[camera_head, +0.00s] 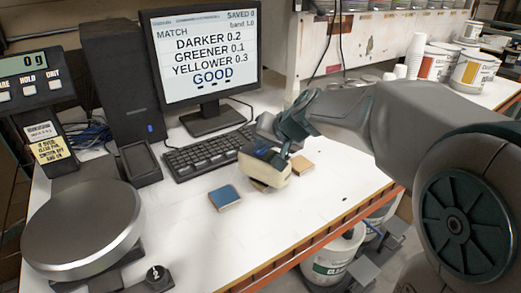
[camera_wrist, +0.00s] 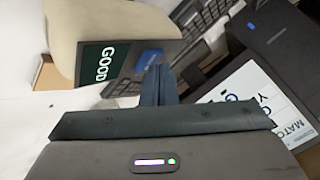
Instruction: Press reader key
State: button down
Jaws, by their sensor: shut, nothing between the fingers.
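The cream reader (camera_head: 263,172) stands on the white table in front of the keyboard, with my gripper (camera_head: 274,150) over its top face. In the wrist view the reader (camera_wrist: 130,25) shows its face with a green screen (camera_wrist: 103,63) reading GOOD. A blue key (camera_wrist: 149,57) lies on that face beside the screen. My gripper's fingers (camera_wrist: 157,72) are shut together and empty, with their tips at the blue key's edge. I cannot tell whether they touch it. The monitor (camera_head: 208,58) reads MATCH, DARKER 0.2, GREENER 0.1, YELLOWER 0.3, GOOD, and SAVED 0.
A blue chip (camera_head: 225,198) lies left of the reader and a tan block (camera_head: 302,165) to its right. The keyboard (camera_head: 208,152) is behind. A scale with a round pan (camera_head: 82,228) is at left, its display showing 0 g. The table's front middle is clear.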

aim_at(263, 153)
jog(key=shift+r, duration=0.1)
jog(key=shift+r+p, duration=0.45)
jog(key=shift+r, duration=0.25)
jog(key=shift+r, duration=0.1)
notch_tip(263, 153, up, 5)
jog(key=p, duration=0.3)
jog(key=shift+p, duration=0.3)
jog(key=s+d+f+g+h, duration=0.1)
jog(key=s+d+f+h, duration=0.1)
jog(key=s+d, duration=0.3)
jog(key=s+d+f+g+h, duration=0.1)
jog(key=s+d+f, duration=0.4)
jog(key=s, duration=0.6)
jog(key=s+d+f+g+h, duration=0.2)
jog(key=s+d, duration=0.3)
jog(key=s, duration=0.3)
jog(key=shift+s+f+n+h, duration=0.15)
jog(key=shift+f+n+h, duration=0.3)
jog(key=shift+f, duration=0.2)
